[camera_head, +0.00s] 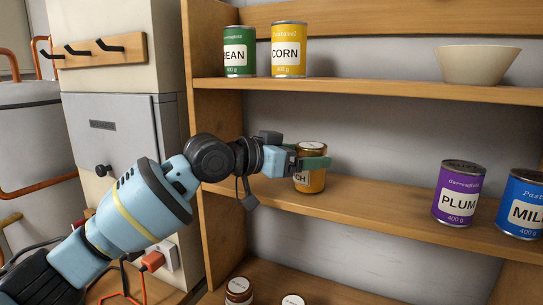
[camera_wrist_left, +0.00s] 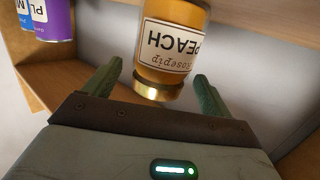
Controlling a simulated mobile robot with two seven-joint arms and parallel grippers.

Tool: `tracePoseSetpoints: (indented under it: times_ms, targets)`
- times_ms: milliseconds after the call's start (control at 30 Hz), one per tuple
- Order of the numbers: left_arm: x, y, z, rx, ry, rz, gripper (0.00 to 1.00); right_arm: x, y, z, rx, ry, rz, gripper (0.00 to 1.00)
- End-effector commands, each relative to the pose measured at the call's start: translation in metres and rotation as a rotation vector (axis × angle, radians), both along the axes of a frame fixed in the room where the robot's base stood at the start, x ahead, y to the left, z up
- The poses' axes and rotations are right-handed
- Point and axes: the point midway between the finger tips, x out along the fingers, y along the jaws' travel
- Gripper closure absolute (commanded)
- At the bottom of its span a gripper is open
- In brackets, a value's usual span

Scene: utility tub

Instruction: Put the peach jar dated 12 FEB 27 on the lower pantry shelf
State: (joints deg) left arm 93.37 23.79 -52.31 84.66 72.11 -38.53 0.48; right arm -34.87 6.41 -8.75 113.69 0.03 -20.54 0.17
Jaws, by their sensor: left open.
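A peach jar (camera_head: 312,184) with orange contents, a gold lid and a white label stands upright on the middle shelf (camera_head: 375,209), near its left end. In the left wrist view the jar (camera_wrist_left: 172,48) appears upside down, with PEACH readable; I cannot see a date on it. My left gripper (camera_head: 314,163) is at the jar, its fingers at the height of the jar's upper part. In the wrist view the gripper (camera_wrist_left: 158,72) is open, with the lid end between its two green fingers. It is not closed on the jar. My right gripper is not in view.
A purple PLUM can (camera_head: 459,195) and a blue MILK can (camera_head: 522,205) stand right on the same shelf. BEAN (camera_head: 239,52) and CORN (camera_head: 289,50) cans and a bowl (camera_head: 478,65) are above. Two jar tops (camera_head: 239,288) (camera_head: 293,299) show below. The middle shelf's centre is clear.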

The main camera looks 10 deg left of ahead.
Motion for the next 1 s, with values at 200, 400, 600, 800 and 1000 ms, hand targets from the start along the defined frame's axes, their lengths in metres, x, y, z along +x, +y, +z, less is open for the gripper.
tracePoseSetpoints:
  times_ms: [200, 400, 600, 800, 1000]
  targets:
    - [-0.027, 0.036, 0.005, 0.001, 0.0, 0.003, 0.16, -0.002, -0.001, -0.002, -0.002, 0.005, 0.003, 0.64]
    - [-0.047, 0.06, 0.01, 0.0, 0.001, 0.001, 0.16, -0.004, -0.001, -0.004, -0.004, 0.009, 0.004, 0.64]
    - [-0.057, 0.072, 0.013, 0.001, 0.001, 0.001, 0.16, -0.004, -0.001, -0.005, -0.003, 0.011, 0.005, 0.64]
    - [-0.058, 0.074, 0.014, 0.001, 0.001, 0.0, 0.16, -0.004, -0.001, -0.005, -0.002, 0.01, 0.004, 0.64]
    - [-0.058, 0.073, 0.014, 0.0, 0.0, 0.0, 0.16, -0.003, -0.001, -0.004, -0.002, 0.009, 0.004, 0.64]
